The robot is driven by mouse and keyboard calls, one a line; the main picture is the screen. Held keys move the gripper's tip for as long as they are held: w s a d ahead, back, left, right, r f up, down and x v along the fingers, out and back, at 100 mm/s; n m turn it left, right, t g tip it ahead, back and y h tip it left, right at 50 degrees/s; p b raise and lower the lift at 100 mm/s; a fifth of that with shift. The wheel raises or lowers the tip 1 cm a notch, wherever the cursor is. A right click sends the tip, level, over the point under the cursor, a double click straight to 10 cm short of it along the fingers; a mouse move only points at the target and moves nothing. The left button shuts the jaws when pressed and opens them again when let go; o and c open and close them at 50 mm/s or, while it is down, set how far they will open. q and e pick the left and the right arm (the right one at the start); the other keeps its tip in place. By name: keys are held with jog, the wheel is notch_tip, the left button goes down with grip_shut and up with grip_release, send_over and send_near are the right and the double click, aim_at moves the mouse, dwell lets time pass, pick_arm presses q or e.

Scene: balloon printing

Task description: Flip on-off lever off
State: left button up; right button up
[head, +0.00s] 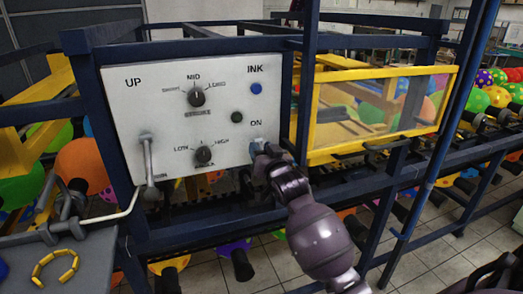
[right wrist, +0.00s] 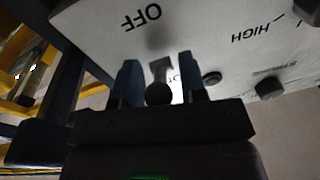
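The white control panel (head: 180,120) faces me in the head view, with an ON label above my right gripper (head: 265,155). The on-off lever is mostly hidden there by the gripper. In the right wrist view, the lever (right wrist: 158,92), with a dark round knob, stands between the two fingers of my right gripper (right wrist: 159,62). The fingers are apart, one on each side of the lever, with gaps visible beside the knob. The OFF label (right wrist: 142,18) shows upside down beyond it. Whether the lever is up or down is hard to tell. My left gripper is not in view.
The panel also carries a blue INK button (head: 256,88), a dark button (head: 237,117), two dial knobs and a grey lever (head: 149,165) at left. Blue frame bars surround it. A yellow-framed clear guard (head: 385,105) stands to the right, with several balloons behind.

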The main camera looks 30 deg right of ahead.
jog(key=b+v, duration=0.1)
jog(key=v, duration=1)
jog(key=shift+w+r, duration=0.1)
dwell(0.4)
jog(key=s+a+f+n+g+y, duration=0.1)
jog(key=s+a+f+n+g, duration=0.15)
jog(key=f, duration=0.65)
jog(key=s+a+f+n+g+y, duration=0.1)
jog(key=s+a+f+n+y, duration=0.2)
jog(key=f, duration=0.7)
jog(key=s+a+f+g, duration=0.3)
jog(key=s+f+g, duration=0.1)
jog(key=s+f, duration=0.8)
jog(key=s, duration=0.2)
jog(key=shift+s+f+h, duration=0.3)
jog(key=shift+s+h, duration=0.05)
jog(key=shift+h, duration=0.05)
